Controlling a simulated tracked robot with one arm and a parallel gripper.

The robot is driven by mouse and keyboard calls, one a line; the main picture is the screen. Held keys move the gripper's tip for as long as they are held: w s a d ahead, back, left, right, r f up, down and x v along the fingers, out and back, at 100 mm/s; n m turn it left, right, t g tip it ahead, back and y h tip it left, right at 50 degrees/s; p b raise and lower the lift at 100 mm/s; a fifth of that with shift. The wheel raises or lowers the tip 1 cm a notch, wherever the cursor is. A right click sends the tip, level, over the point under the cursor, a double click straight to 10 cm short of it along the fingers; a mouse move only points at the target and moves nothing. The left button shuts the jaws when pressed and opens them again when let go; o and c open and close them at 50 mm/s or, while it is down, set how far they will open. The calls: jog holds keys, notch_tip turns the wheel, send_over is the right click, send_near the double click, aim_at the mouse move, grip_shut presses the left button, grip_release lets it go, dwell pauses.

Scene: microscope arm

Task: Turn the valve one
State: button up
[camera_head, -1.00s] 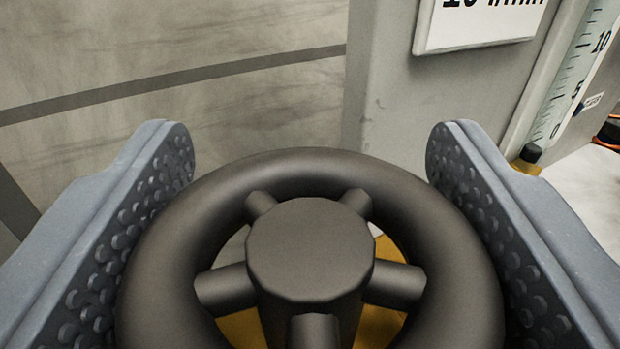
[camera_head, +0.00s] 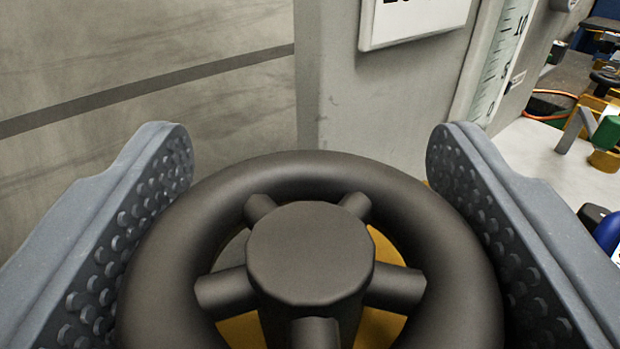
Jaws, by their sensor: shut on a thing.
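The valve is a dark grey handwheel (camera_head: 310,168) with a round hub and several spokes, low in the middle of the view. A yellow body shows through the gaps between its spokes. My gripper (camera_head: 310,170) has one blue-grey, studded finger on each side of the wheel, and it is shut on the rim. The bottom of the rim is cut off by the picture's lower edge.
A grey post (camera_head: 345,90) stands behind the wheel, with a white sign (camera_head: 415,18) and a scale gauge (camera_head: 503,50) on it. At the right, yellow, green and blue parts (camera_head: 605,140) and an orange cable stand on a pale surface. The wall at the left is clear.

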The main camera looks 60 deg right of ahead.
jog(key=shift+a+r, duration=0.1)
jog(key=o, duration=1)
jog(key=v, duration=1.3)
jog(key=shift+s+a, duration=0.25)
jog(key=shift+s, duration=0.05)
